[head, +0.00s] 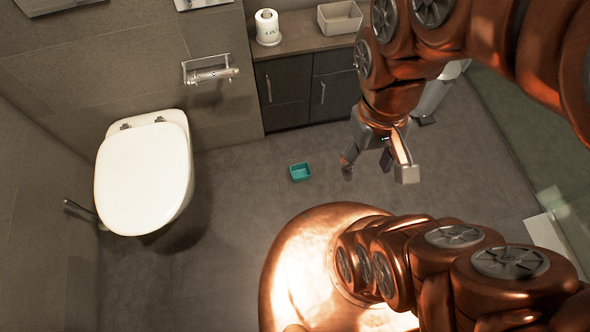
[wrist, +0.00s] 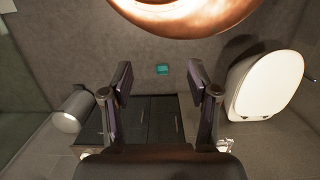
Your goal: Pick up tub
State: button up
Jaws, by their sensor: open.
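A small teal tub (head: 301,172), open at the top, sits on the grey floor in front of the dark cabinet. It also shows in the wrist view (wrist: 162,69), small and far off, in the gap between the fingertips. My gripper (head: 376,172) hangs above the floor, to the right of the tub in the head view. Its fingers are spread wide in the wrist view (wrist: 160,76), with nothing between them. The gripper is well apart from the tub.
A white toilet (head: 143,180) stands at the left, with a paper holder (head: 210,74) on the wall. A dark cabinet (head: 285,92) carries a paper roll (head: 267,27) and a beige basket (head: 340,17). The floor around the tub is clear.

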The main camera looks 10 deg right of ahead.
aim_at(300, 172)
jog(key=u, duration=3.6)
jog(key=k, duration=1.3)
jog(key=z, duration=1.65)
